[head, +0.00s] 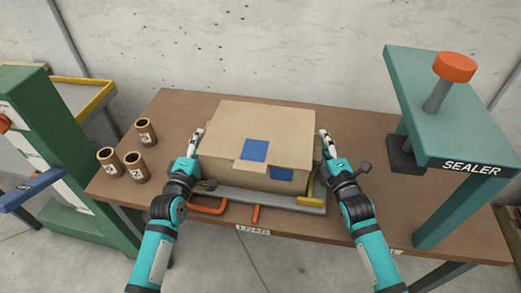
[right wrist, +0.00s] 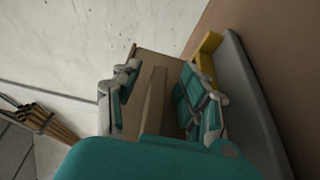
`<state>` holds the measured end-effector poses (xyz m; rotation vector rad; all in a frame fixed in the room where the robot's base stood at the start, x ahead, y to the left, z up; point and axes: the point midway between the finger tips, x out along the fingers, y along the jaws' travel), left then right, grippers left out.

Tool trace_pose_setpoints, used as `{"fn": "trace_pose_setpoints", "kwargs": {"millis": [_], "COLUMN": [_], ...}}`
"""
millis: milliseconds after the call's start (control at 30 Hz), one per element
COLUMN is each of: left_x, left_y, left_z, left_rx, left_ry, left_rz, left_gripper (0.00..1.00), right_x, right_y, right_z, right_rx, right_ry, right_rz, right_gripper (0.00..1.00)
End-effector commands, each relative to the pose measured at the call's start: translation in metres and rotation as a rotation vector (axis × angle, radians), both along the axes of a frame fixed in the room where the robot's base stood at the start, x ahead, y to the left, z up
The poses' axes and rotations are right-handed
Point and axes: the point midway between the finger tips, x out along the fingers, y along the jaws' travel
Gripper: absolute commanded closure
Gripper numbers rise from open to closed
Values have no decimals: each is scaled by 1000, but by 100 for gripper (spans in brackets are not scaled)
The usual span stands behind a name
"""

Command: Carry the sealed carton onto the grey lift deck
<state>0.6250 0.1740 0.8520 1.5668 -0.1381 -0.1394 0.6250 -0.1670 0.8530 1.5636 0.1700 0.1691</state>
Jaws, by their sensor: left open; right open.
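The tan carton (head: 257,135) sits closed on the brown table, with blue patches on its top and front. It also shows between the fingers in the right wrist view (right wrist: 154,95). My left gripper (head: 197,142) is open at the carton's left side. My right gripper (head: 325,142) is open at its right side. I cannot tell whether either touches the carton. A grey deck with a yellow edge (head: 82,97) stands at the far left, partly hidden behind a green frame; it looks like the lift deck.
A grey fixture (head: 262,197) with orange handles and a yellow block lies at the carton's front. Several brown cups (head: 134,163) stand on the table's left end. The green sealer (head: 445,120) with an orange knob stands at right. A wall is behind.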

Motion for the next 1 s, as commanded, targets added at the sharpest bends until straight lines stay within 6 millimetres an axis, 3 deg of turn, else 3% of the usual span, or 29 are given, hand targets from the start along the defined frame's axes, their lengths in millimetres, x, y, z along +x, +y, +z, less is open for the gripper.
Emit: {"fn": "trace_pose_setpoints", "kwargs": {"millis": [333, 667, 1000], "left_x": [2, 2, 2], "left_y": [0, 0, 0], "left_z": [0, 0, 0], "left_rx": [0, -1, -1], "left_ry": [0, 0, 0], "left_rz": [0, 0, 0], "left_gripper": [59, 100, 100], "right_x": [2, 2, 2], "right_y": [1, 1, 1], "right_z": [0, 0, 0], "right_rx": [1, 0, 0], "right_ry": [0, 1, 0], "right_rz": [0, 0, 0], "right_gripper": [59, 100, 100]}}
